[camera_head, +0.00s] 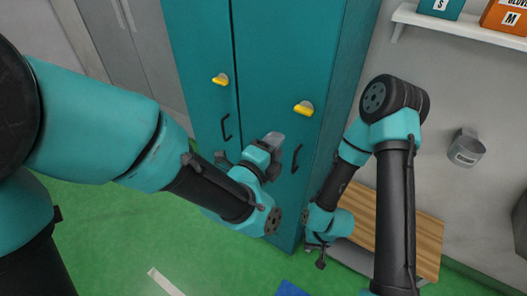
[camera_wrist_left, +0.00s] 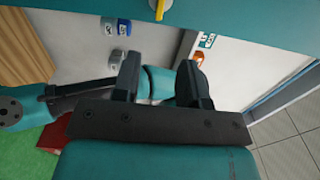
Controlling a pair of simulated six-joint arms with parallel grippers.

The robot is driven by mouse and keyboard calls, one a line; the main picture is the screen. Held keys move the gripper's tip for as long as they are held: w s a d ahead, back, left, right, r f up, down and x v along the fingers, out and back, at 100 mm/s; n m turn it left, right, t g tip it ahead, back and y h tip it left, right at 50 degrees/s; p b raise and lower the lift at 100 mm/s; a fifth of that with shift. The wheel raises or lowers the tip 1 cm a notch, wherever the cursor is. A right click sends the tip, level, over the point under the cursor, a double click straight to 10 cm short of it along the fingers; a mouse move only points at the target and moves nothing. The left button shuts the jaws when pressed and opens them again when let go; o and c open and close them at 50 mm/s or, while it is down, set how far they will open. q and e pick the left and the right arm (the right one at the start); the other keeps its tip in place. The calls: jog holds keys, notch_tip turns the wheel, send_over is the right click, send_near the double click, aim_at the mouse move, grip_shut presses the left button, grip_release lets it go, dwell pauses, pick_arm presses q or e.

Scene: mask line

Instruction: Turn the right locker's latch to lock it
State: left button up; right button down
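The teal right locker (camera_head: 275,75) has a yellow latch (camera_head: 303,108) on a grey mount, lying roughly sideways, with a dark handle (camera_head: 296,158) below it. My left gripper (camera_head: 276,140) is in front of this door, below and left of the latch and apart from it. In the left wrist view its two dark fingers (camera_wrist_left: 160,82) stand apart with nothing gripped. A yellow piece, likely a latch (camera_wrist_left: 160,9), shows at that view's top edge against a teal surface. My right gripper (camera_head: 318,252) hangs low beside the locker's lower right; its fingers are too small to read.
The left locker (camera_head: 198,55) has its own yellow latch (camera_head: 220,79) and handle (camera_head: 226,127). A wooden bench (camera_head: 415,228) stands at the right, below a wall-mounted grey holder (camera_head: 466,148). A white shelf (camera_head: 455,27) holds glove boxes. Green floor (camera_head: 110,235) is open at the left.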

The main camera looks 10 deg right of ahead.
pick_arm(q)
jog(key=shift+v, duration=1.15)
jog(key=w+a+f+n+g+y, duration=0.25)
jog(key=a+f+n, duration=0.5)
jog(key=f, duration=0.45)
jog(key=w+a+f+n+g+y, duration=0.2)
jog(key=w+a+f+n+y, duration=0.2)
jog(key=a+f+n, duration=0.5)
jog(key=s+a+f+n+g, duration=0.2)
jog(key=s+a+f+n, duration=0.2)
jog(key=f, duration=0.3)
jog(key=s+a+f+n+g+y, duration=0.1)
jog(key=s+a+f+n+g, duration=0.2)
jog(key=f, duration=0.4)
jog(key=s+a+f+n+g, duration=0.3)
jog(key=s+a+f+n, duration=0.2)
jog(key=a+f, duration=0.2)
jog(key=shift+s+a+f+y, duration=0.3)
jog(key=shift+s+a+y, duration=0.05)
